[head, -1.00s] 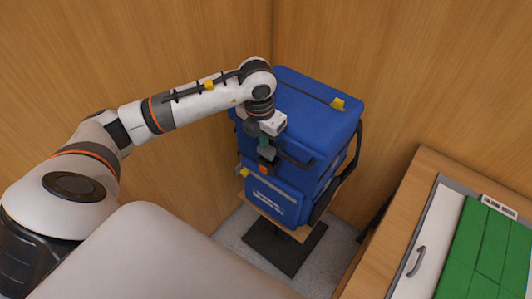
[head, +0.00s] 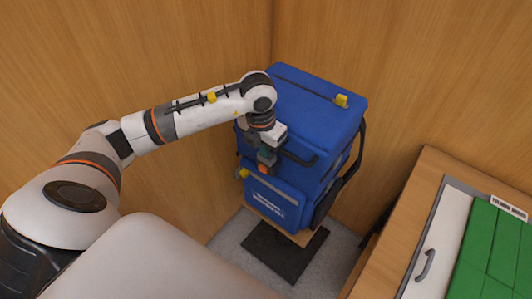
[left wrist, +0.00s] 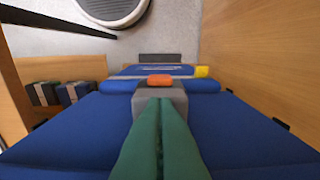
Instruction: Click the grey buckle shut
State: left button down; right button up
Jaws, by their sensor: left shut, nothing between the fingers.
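The blue pack (head: 315,95) stands upright in the corner. The grey buckle (left wrist: 174,95) with an orange piece (left wrist: 160,80) is at its front, in the middle of the left wrist view. In the head view only the small orange part (head: 263,169) shows clearly; my gripper covers most of the rest. My left gripper (head: 267,156) points down at the buckle. Its green fingers (left wrist: 160,102) are shut with nothing between them, and their tips overlap the grey body in the left wrist view. I cannot tell whether they touch it. My right gripper is not in view.
Wooden walls stand close behind and left of the pack. A wooden counter (head: 420,190) with a white drawer-like panel (head: 432,250) and green packs (head: 497,245) is at the right.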

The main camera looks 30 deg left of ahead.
pick_arm(q)
jog(key=s, duration=0.1)
jog(key=s+r, duration=0.1)
jog(key=s, duration=0.1)
jog(key=shift+s+a, duration=0.1)
jog(key=shift+r, duration=0.1)
notch_tip(320, 180, up, 12)
jog(key=s+b, duration=0.1)
jog(key=b, duration=0.1)
jog(key=shift+b, duration=0.35)
jog(key=shift+s+f, duration=0.1)
jog(key=shift+f, duration=0.1)
dwell(0.4)
